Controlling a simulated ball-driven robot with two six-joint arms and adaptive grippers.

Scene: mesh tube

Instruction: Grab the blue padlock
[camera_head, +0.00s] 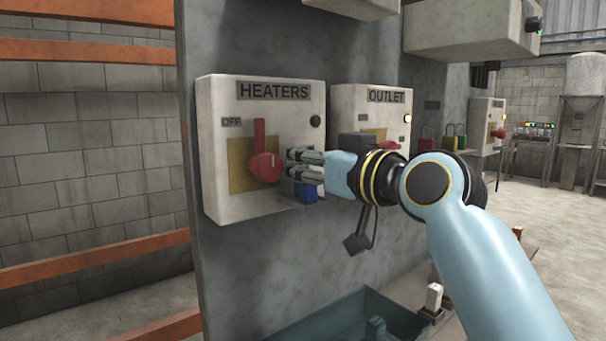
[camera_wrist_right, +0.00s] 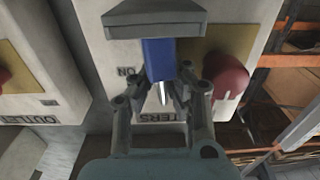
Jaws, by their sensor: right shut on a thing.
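The blue padlock (camera_head: 306,193) is in front of the HEATERS box, to the right of its red switch handle. My right gripper (camera_head: 291,164) comes in from the right and is shut on the padlock, partly hiding it. In the right wrist view the blue padlock body (camera_wrist_right: 158,58) lies between the fingers of the right gripper (camera_wrist_right: 164,84), with a bit of silver shackle showing beyond it. Whether the padlock touches the box is unclear. My left gripper is not in view.
The HEATERS box (camera_head: 212,190) has a red handle (camera_head: 264,166) close to my fingers. The OUTLET box (camera_head: 342,98) stands to its right, partly behind my arm. A teal bin (camera_head: 345,320) is below.

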